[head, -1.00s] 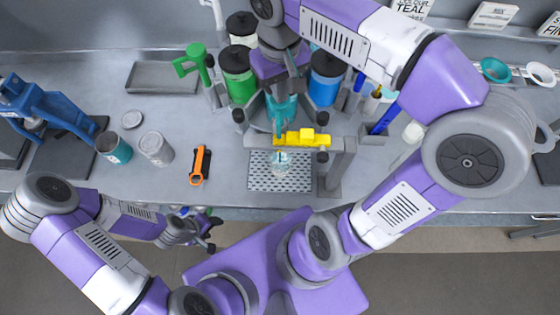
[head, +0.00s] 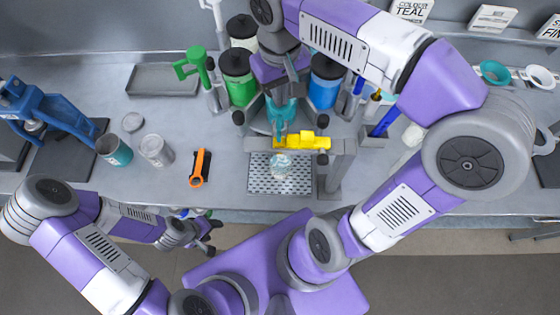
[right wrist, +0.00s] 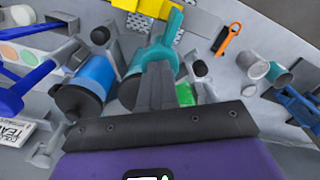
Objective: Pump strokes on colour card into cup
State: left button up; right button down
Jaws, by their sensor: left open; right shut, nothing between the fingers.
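My right gripper (head: 283,98) is shut and empty, directly above the teal pump handle (head: 281,114). In the right wrist view its closed fingers (right wrist: 157,82) overlap the teal handle (right wrist: 160,50); whether they touch it I cannot tell. A clear cup (head: 281,167) stands on the perforated tray (head: 258,184) in front of the pump, with some pale teal in it. A yellow block (head: 303,141) sits on the bar just behind the cup. The colour card (head: 412,10) reads TEAL; its smaller text is unclear. My left gripper (head: 211,238) is open and empty, low before the bench edge.
Green (head: 238,82) and blue (head: 325,85) drums flank the pump. A green handle (head: 192,63) rises at left.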

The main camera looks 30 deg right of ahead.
jog(key=shift+r+p, duration=2.05)
jog(key=shift+r, duration=0.35)
jog(key=shift+f, duration=0.2)
jog(key=shift+f+b, duration=2.35)
jog(key=shift+f, duration=0.6)
jog(key=shift+r+p, duration=2.85)
jog(key=shift+r, duration=0.25)
